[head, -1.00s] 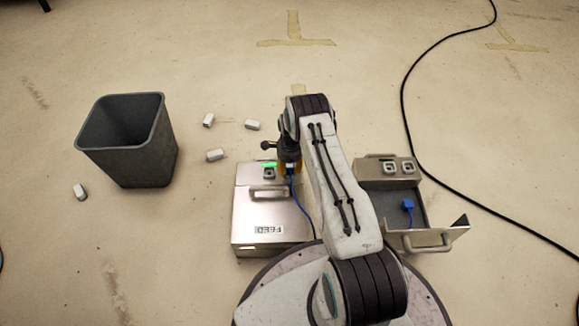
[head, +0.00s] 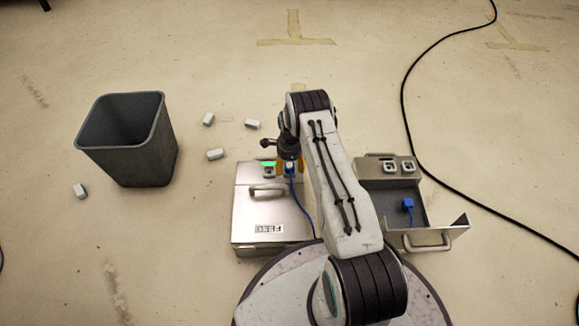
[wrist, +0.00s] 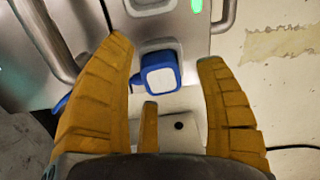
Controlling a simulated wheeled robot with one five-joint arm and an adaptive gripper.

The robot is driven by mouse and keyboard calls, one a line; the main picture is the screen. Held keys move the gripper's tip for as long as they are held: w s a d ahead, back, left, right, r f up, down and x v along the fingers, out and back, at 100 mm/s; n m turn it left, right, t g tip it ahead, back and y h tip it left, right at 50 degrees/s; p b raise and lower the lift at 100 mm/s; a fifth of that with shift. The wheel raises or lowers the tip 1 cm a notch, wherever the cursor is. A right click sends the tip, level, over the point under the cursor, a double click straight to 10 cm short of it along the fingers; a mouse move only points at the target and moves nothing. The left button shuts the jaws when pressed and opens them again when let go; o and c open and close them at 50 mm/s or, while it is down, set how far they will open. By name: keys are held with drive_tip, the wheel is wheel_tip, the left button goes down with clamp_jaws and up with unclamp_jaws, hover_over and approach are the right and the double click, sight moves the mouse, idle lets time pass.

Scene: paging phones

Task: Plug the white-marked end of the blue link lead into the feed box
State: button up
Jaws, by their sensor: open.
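The feed box (head: 245,205), a metal case with a "FEED" label, a handle, a lit green light and a socket (head: 268,171), stands left of my arm. The white-marked end (wrist: 160,75) of the blue link lead is between my spread fingers in the wrist view. In the head view this end (head: 290,168) is at the box's top right, beside the visible socket. How deep it sits is hidden. My gripper (wrist: 168,85) is open around it, with gaps on both sides. The blue lead (head: 293,195) runs down the box's right side.
An open metal box (head: 378,221) stands right of my arm, with two sockets and a blue plug (head: 407,204) inside. A grey bin (head: 135,160) and several small white blocks (head: 215,154) lie left. A black cable (head: 402,95) crosses the floor on the right.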

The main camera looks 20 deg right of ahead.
sight(290, 167)
wheel_tip(290, 167, up, 11)
drive_tip(key=shift+s, duration=0.35)
drive_tip(key=shift+a, duration=0.1)
